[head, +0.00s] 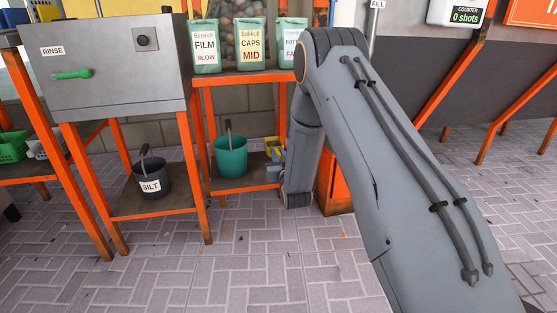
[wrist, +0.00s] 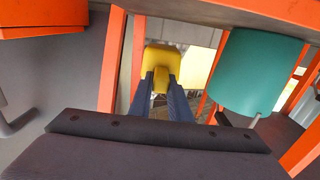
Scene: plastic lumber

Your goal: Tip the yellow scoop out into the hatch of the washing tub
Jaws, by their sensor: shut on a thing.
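The yellow scoop (wrist: 162,58) is between the fingertips of my gripper (wrist: 160,88) in the wrist view. My gripper is shut on it. A small part of the scoop (head: 270,143) shows in the head view, low beside the orange stand and right of the teal bucket; my arm hides most of that area. What the scoop holds cannot be seen. The grey metal tub marked RINSE (head: 105,85) stands at the left, apart from my gripper. Its front has a green handle (head: 72,75) and a dark knob (head: 146,39). No opening into it shows.
A teal bucket (head: 230,155) stands on the low shelf, close to my gripper; it also shows in the wrist view (wrist: 255,75). A dark SILT bucket (head: 152,178) stands under the tub. Orange legs frame the shelves. Labelled bins (head: 205,45) stand above. The front paving is clear.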

